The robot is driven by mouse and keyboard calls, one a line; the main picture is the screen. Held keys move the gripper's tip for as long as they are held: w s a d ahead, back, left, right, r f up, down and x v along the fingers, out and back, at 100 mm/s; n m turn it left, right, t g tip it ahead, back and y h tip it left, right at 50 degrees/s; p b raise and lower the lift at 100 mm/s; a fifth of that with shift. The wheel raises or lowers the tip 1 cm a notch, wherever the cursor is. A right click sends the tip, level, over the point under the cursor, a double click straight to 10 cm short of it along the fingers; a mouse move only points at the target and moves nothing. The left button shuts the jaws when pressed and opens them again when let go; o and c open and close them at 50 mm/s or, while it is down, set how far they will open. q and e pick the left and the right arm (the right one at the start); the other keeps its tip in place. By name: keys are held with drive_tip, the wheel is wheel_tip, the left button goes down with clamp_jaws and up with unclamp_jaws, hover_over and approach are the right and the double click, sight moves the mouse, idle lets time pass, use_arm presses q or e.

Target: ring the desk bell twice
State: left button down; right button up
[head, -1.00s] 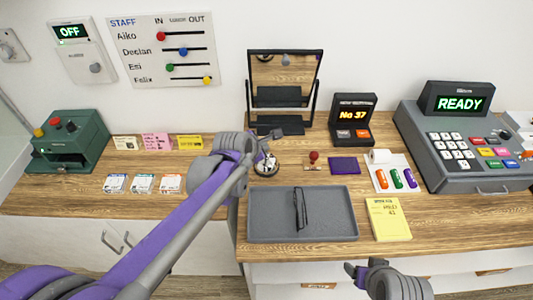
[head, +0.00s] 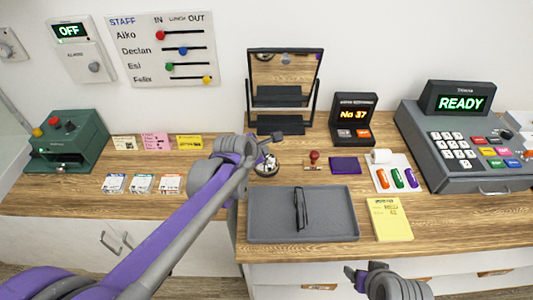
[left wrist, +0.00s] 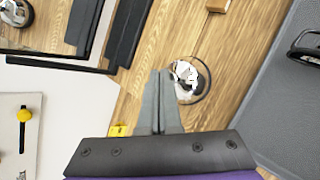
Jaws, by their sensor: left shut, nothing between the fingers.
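The desk bell (head: 267,168) stands on the wooden counter behind the grey tray, a silvery dome on a dark round base. My left gripper (head: 276,137) is shut and empty in the head view, and its arm and fingers cover part of the bell's surroundings. In the left wrist view the closed fingertips (left wrist: 158,73) appear just left of the bell (left wrist: 186,77); whether they touch it, I cannot tell. My right gripper (head: 354,273) is low at the front edge of the head view, away from the bell; its jaw opening is unclear.
A grey tray (head: 335,228) with dark glasses (head: 300,208) lies in front of the bell. A mirror (head: 284,80) stands behind. A red-handled stamp (head: 314,160) and purple pad (head: 345,165) are to the right. Cards (head: 143,184) lie to the left.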

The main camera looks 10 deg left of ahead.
use_arm(q)
drive_tip(key=shift+f, duration=0.2)
use_arm(e)
drive_tip(key=shift+s+f, duration=0.1)
drive_tip(key=shift+f, duration=0.1)
use_arm(q)
drive_tip(key=shift+w+r+p, duration=0.1)
drive_tip(key=shift+r+p, duration=0.3)
drive_tip(key=shift+r, duration=0.45)
use_arm(e)
drive_tip(key=shift+w+r, duration=0.3)
drive_tip(key=shift+r, duration=0.35)
use_arm(q)
drive_tip(key=shift+r, duration=0.15)
use_arm(e)
drive_tip(key=shift+r, duration=0.1)
use_arm(q)
drive_tip(key=shift+r, duration=0.3)
wheel_tip(320, 180, up, 4)
drive_tip(key=shift+r+p, duration=0.1)
drive_tip(key=shift+p, duration=1.15)
use_arm(e)
drive_tip(key=r, duration=0.1)
drive_tip(key=w+r, duration=0.1)
drive_tip(key=r, duration=0.1)
drive_tip(key=shift+w+r, duration=0.25)
drive_tip(key=shift+w, duration=0.05)
drive_tip(key=shift+s, duration=0.1)
